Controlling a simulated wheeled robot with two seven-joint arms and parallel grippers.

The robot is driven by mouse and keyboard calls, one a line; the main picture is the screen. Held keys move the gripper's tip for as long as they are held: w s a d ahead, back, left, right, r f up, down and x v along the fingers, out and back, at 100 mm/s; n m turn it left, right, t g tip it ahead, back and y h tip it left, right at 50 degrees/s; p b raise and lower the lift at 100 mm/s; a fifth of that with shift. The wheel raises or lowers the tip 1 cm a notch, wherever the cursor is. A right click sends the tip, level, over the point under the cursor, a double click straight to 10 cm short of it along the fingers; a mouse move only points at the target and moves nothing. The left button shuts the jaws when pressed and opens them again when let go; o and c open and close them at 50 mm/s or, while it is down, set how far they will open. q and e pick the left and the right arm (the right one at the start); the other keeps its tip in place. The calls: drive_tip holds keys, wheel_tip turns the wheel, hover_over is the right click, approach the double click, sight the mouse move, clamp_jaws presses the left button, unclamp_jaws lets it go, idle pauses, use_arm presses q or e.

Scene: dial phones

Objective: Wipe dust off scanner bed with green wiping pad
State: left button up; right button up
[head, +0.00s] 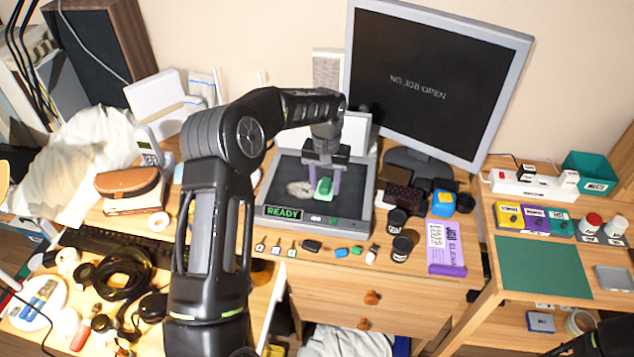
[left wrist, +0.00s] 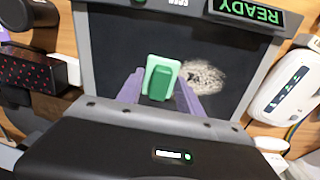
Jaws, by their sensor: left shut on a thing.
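The scanner (head: 366,205) has a dark flat bed (head: 285,170) and a green READY display on its front edge. A pale grey dust patch (head: 300,188) lies on the bed, left of the green wiping pad (head: 324,190). My left gripper (head: 323,180) is shut on the pad's raised grip, over the middle of the bed. In the left wrist view the pad (left wrist: 161,80) sits between the purple fingers, and the dust (left wrist: 205,77) is just to its right. The pad is at or very near the bed; I cannot tell if it touches. My right gripper is out of view.
A monitor (head: 430,85) stands behind the scanner. Black jars (head: 401,248), a purple-edged booklet (head: 445,246) and small coloured items (head: 341,252) lie in front and right. A keyboard (head: 110,247) and cable coil (head: 125,272) are at left. A green mat (head: 543,267) lies on the right-hand table.

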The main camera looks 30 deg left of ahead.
sight(300, 188)
use_arm(q)
drive_tip(key=shift+w+d, duration=0.1)
drive_tip(key=shift+d, duration=0.15)
drive_tip(key=shift+f, duration=0.2)
drive_tip(key=shift+a, duration=0.1)
drive_tip(key=shift+s+a+r, duration=0.1)
drive_tip(key=shift+s+a, duration=0.25)
drive_tip(key=shift+a, duration=0.5)
drive_tip(key=shift+s+a, duration=0.35)
drive_tip(key=shift+a, duration=0.5)
drive_tip(key=shift+s+a+r, duration=0.1)
drive_tip(key=shift+s+a, duration=0.15)
drive_tip(key=shift+a, duration=0.6)
drive_tip(key=shift+s+a+r, duration=0.1)
drive_tip(key=shift+s+a, duration=0.15)
drive_tip(key=shift+a, duration=0.6)
